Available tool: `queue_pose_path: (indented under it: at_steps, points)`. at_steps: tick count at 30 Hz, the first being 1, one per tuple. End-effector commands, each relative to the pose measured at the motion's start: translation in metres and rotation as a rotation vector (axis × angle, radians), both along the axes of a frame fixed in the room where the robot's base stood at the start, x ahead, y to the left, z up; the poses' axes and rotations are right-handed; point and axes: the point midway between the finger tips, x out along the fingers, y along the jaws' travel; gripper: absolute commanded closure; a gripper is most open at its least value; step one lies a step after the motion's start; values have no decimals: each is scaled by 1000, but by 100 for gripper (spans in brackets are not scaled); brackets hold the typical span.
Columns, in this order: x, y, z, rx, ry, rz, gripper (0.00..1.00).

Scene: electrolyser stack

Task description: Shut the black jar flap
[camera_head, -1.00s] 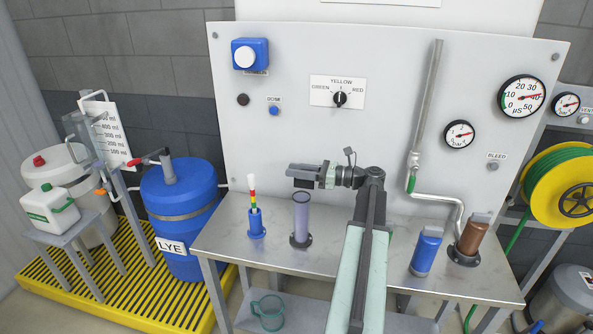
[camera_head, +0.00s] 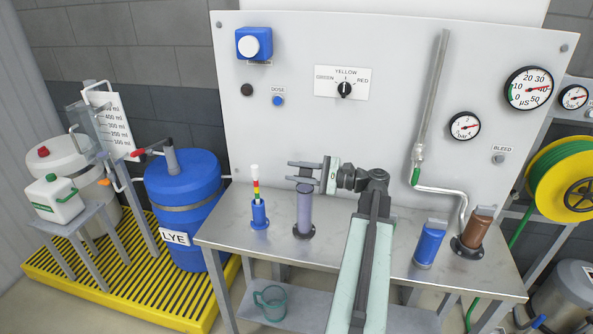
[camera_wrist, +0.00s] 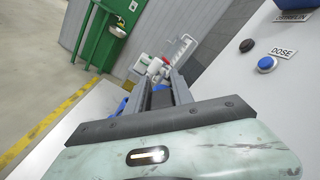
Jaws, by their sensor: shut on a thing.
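The jar is a grey-violet, see-through cylinder (camera_head: 304,213) standing upright in a dark round foot on the metal bench. Its top edge is dark, and I cannot clearly make out a separate black flap there. My gripper (camera_head: 304,172) is level above the jar's top and points left, its lower finger close to the rim. I cannot tell if they touch. In the wrist view, my gripper (camera_wrist: 161,84) has a dark piece (camera_wrist: 160,98) between its fingers. It is shut on this piece, which I cannot identify for sure.
A blue holder with a striped stick (camera_head: 259,212) stands left of the jar. A blue canister (camera_head: 430,246) and a brown one (camera_head: 475,231) stand at the right. The upright panel (camera_head: 290,130) with knob and buttons is behind. Bench left of the holder is clear.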

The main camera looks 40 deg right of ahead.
Motion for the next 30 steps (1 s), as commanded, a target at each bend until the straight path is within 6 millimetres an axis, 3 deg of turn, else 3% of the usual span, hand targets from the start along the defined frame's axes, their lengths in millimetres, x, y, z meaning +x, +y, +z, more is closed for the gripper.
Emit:
queue_pose_path:
  at_steps: [13, 30]
  points:
    - [-7, 11, -10, -247, -156, -1, 100]
    - [-9, 13, -12, -311, -197, -1, 100]
